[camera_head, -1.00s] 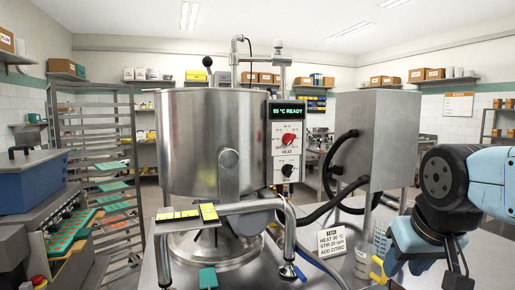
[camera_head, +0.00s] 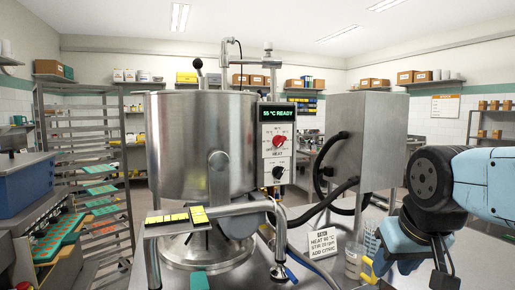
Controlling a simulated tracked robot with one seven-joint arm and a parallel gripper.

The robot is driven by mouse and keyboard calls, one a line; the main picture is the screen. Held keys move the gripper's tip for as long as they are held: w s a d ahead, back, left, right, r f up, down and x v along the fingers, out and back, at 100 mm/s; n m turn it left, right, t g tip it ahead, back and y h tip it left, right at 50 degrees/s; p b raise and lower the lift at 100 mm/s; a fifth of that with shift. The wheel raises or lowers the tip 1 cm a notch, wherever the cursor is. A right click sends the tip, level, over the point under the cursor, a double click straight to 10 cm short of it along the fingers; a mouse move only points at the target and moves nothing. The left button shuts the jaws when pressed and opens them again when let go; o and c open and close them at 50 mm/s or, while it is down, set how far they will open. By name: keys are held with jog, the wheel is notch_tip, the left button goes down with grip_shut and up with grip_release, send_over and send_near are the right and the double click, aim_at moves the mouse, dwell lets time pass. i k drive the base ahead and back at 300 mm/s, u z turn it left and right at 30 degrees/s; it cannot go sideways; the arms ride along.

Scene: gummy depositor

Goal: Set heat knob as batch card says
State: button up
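The red heat knob (camera_head: 279,140) is on the white control panel of the steel kettle (camera_head: 200,145), above the word HEAT. Its exact pointer setting is too small to tell. The display (camera_head: 279,113) above it glows green and seems to read 55 °C READY. The batch card (camera_head: 323,243) stands on the steel table, with lines for HEAT, STIR and ADD CITRIC; its heat figure is too small to read surely. My arm is at the right, well apart from the knob. My gripper's fingers are not clearly visible at the bottom right.
A black knob (camera_head: 278,172) sits below the heat knob. A steel pipe (camera_head: 235,209) crosses in front of the kettle, with yellow moulds on a plate at its left. Black hoses (camera_head: 325,203) run to a steel cabinet (camera_head: 367,140). A clear beaker (camera_head: 353,263) stands near my arm.

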aim_at(278, 141)
jog(key=u, duration=0.05)
jog(key=k, duration=1)
jog(key=u, duration=0.85)
jog(key=i, duration=0.85)
jog(key=z, duration=0.75)
